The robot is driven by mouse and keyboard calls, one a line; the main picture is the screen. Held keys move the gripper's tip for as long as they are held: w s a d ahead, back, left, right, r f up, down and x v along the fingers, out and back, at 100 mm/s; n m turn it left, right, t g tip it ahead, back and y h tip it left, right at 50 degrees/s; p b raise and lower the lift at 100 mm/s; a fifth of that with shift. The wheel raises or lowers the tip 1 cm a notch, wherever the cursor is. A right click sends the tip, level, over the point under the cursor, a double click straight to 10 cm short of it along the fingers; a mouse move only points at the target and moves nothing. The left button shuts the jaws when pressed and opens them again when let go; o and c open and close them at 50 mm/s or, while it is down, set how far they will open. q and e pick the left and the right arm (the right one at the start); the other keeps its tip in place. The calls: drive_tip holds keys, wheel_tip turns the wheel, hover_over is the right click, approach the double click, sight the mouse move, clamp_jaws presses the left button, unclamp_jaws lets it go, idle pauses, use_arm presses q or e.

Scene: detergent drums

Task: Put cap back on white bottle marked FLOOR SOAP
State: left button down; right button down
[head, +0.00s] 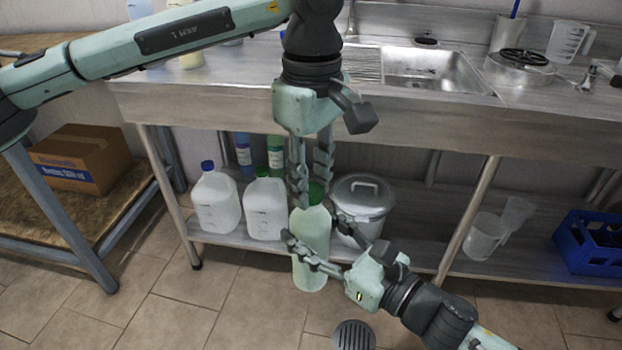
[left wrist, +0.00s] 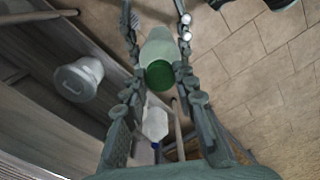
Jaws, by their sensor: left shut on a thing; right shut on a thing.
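A tall, pale greenish-white bottle (head: 311,250) stands upright in front of the shelf; I see no readable marking on it. My right gripper (head: 314,236) is shut around its upper body from the lower right. A green cap (head: 315,193) is at the top of the bottle. My left gripper (head: 310,190) points down from above and is shut on the cap. In the left wrist view the cap (left wrist: 160,75) is between the fingers, in line with the bottle (left wrist: 158,45). The fingers partly hide the neck, so I cannot tell whether the cap is seated.
On the lower shelf are a white jug with a blue cap (head: 215,200), a white jug with a green cap (head: 265,208), a lidded metal pot (head: 362,200) and a blue crate (head: 580,250). The sink counter (head: 440,105) overhangs the shelf. A round floor drain (head: 353,336) lies in front.

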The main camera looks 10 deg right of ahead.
use_arm(q)
drive_tip(key=shift+m, duration=0.5)
drive_tip(key=c, duration=1.2)
unclamp_jaws()
drive_tip(key=shift+r, duration=2.3)
drive_tip(key=shift+c, duration=0.3)
